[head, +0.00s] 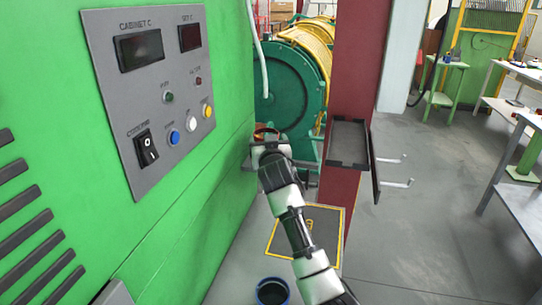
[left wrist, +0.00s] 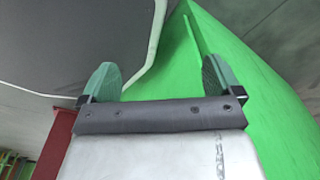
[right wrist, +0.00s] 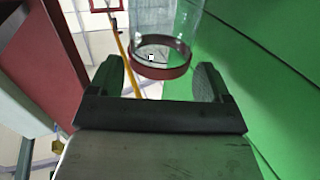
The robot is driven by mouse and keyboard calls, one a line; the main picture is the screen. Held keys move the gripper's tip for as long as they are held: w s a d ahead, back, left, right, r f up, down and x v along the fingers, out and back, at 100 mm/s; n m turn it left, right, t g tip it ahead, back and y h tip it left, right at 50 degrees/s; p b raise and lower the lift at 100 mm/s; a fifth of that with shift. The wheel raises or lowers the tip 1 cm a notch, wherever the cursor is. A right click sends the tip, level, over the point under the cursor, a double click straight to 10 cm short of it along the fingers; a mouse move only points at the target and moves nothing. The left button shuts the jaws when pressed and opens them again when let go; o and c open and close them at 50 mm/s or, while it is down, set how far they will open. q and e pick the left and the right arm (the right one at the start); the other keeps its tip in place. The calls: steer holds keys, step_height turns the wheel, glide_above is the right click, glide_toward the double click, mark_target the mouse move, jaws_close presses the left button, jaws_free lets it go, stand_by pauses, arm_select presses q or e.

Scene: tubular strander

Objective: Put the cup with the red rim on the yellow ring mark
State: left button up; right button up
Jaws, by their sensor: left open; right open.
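The cup with the red rim (right wrist: 162,70) shows in the right wrist view as a clear cup with a dark red band. It lies just ahead of and between the fingers of my right gripper (right wrist: 160,82), which is open. In the head view the right gripper (head: 268,138) is beside the green cabinet, and a small red and yellow edge shows just beyond it. I cannot tell there whether that is the cup or the ring mark. My left gripper (left wrist: 160,82) is open and empty near a green surface; it is outside the head view.
The green cabinet with its grey control panel (head: 150,85) fills the left. A dark red post (head: 357,60) with a black tray (head: 348,143) stands right of the gripper. A blue-rimmed container (head: 272,291) is low in view. A yellow-edged floor square (head: 285,240) lies below the arm.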

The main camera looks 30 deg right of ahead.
steer(key=v, duration=0.7)
steer(key=shift+s+b, duration=0.25)
steer(key=shift+b, duration=0.05)
steer(key=shift+a, duration=0.1)
